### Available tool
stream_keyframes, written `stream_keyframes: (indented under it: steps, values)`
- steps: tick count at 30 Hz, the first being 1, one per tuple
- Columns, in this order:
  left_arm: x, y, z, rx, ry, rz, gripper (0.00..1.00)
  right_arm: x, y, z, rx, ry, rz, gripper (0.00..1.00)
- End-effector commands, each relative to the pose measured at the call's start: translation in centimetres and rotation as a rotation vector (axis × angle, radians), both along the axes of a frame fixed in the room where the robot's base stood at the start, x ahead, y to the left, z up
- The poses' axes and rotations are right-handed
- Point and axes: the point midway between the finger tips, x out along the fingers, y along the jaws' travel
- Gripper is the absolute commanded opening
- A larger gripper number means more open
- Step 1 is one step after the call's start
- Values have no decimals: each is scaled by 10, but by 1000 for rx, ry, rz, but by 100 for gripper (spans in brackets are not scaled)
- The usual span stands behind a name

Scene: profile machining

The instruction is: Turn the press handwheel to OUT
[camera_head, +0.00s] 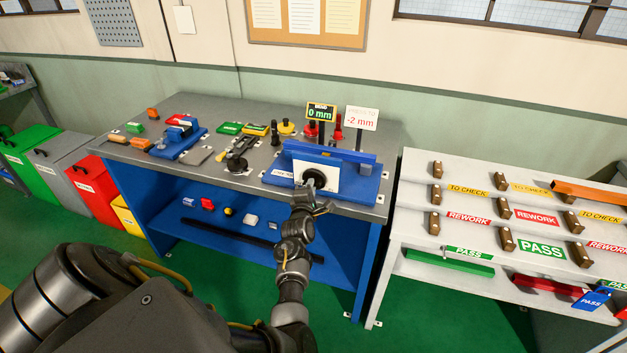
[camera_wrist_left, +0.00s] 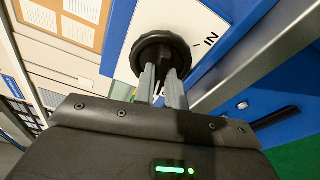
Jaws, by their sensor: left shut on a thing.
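The press is a blue fixture (camera_head: 365,187) on the right end of the workbench, with a white front plate (camera_head: 327,183). Its black round handwheel (camera_head: 315,177) sits on that plate and also shows in the left wrist view (camera_wrist_left: 160,52). The word IN shows on the plate right of the wheel in the wrist view; I see no OUT mark. My left gripper (camera_wrist_left: 163,82) is shut on the handwheel's hub, its fingers pointing straight at the plate. A display above the press (camera_head: 321,113) reads 0 mm, and a card beside it (camera_head: 361,118) reads -2 mm. My right gripper is not in view.
The grey workbench (camera_head: 215,170) holds a small blue vise, black fixtures and blocks left of the press. A white rack (camera_head: 400,235) with labelled shelves stands to the right. Coloured bins (camera_head: 75,180) stand at the left. Green floor is open in front.

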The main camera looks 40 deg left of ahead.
Motion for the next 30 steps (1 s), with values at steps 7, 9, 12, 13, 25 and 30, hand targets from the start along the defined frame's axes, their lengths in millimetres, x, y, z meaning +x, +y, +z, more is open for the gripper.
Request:
stream_keyframes:
  steps: [7,9,12,13,25,30]
  values:
    - [0,0,-1,-3,1,0,0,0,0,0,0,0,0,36]
    - [0,0,0,-23,-6,1,0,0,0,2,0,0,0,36]
    - [0,0,2,-100,-32,1,0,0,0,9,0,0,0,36]
    - [0,0,3,-128,-42,0,0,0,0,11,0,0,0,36]
    - [-1,1,0,-378,-129,1,0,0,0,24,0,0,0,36]
    - [-1,1,0,-378,-130,1,0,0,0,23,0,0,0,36]
